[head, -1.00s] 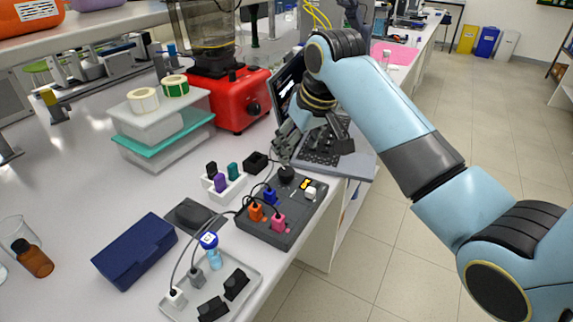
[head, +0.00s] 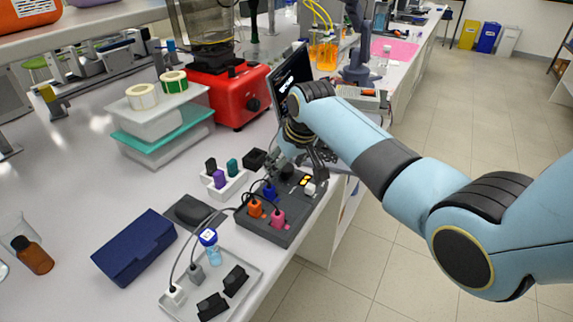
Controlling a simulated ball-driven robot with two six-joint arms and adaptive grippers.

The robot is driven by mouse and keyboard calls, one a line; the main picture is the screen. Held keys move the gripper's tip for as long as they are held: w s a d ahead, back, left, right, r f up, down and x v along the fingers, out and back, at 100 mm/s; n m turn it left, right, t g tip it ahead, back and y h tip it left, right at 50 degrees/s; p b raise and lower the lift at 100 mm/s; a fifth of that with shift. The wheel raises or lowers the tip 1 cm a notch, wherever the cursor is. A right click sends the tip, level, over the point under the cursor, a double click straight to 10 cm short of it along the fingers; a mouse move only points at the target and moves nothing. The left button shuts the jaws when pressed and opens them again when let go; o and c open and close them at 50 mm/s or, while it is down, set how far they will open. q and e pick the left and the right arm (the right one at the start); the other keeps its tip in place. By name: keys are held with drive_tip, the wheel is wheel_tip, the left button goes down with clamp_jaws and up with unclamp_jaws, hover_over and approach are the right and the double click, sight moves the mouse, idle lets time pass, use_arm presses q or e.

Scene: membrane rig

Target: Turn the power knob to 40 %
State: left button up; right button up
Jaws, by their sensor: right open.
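The dark grey control box (head: 262,232) stands near the bench's front edge. The black power knob (head: 286,172) is at its far end; its scale is too small to read and it is partly covered by my gripper. An orange plug, a pink plug and a blue plug (head: 270,191) sit in the box, with a small lit display (head: 306,181) beside the knob. My right gripper (head: 298,168) is open and points down, with its fingers close around or beside the knob; I cannot tell if they touch it. My left gripper is not in view.
A white holder (head: 226,184) with coloured pieces stands left of the box, and a black laptop (head: 290,80) behind it. A grey tray (head: 250,262) with black parts and cables lies in front. A red machine (head: 228,98) stands at the back.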

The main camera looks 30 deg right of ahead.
drive_tip(key=shift+c, duration=0.3)
drive_tip(key=c, duration=1.1)
